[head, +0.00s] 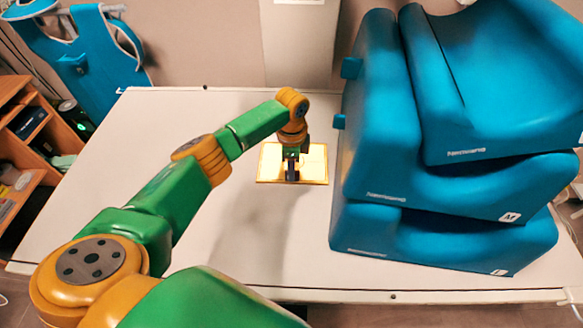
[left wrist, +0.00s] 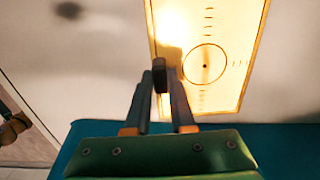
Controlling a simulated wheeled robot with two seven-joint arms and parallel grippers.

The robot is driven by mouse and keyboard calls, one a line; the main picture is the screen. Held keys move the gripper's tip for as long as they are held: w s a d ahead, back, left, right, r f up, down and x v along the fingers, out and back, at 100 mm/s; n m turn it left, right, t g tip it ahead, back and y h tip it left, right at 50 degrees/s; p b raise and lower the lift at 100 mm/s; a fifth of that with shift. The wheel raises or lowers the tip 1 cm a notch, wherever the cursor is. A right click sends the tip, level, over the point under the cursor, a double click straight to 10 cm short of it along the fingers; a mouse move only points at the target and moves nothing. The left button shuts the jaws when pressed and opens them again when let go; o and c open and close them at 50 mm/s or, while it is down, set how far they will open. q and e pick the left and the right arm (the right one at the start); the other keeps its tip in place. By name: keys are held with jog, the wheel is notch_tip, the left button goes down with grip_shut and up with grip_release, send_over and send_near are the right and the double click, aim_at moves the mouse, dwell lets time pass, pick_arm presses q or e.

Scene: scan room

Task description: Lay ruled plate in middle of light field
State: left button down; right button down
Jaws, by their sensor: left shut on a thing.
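The ruled plate (head: 314,171) is a pale, glowing rectangle with a yellow-brown border, in the middle of the head view near the white table's back. In the left wrist view the plate (left wrist: 225,30) shows a black circle with a centre dot and rows of short ticks. My left gripper (head: 292,172) points down at the plate's near side. In the left wrist view its fingers (left wrist: 161,85) are shut on a small dark block at the plate's edge, seemingly its grip. I cannot tell whether the plate touches the table. No separate edge of the light field is distinguishable.
Large blue cushions (head: 385,230) are stacked on the right of the white table (head: 130,140), close to the plate. A pale column (head: 300,45) stands behind. A blue apron (head: 75,55) and a wooden shelf (head: 25,180) are at left. The table's left is clear.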

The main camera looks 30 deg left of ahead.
pick_arm(q)
jog(key=c, duration=0.8)
grip_release()
jog(key=shift+s, duration=0.1)
jog(key=shift+o, duration=0.2)
notch_tip(320, 180, up, 12)
jog(key=b, duration=0.1)
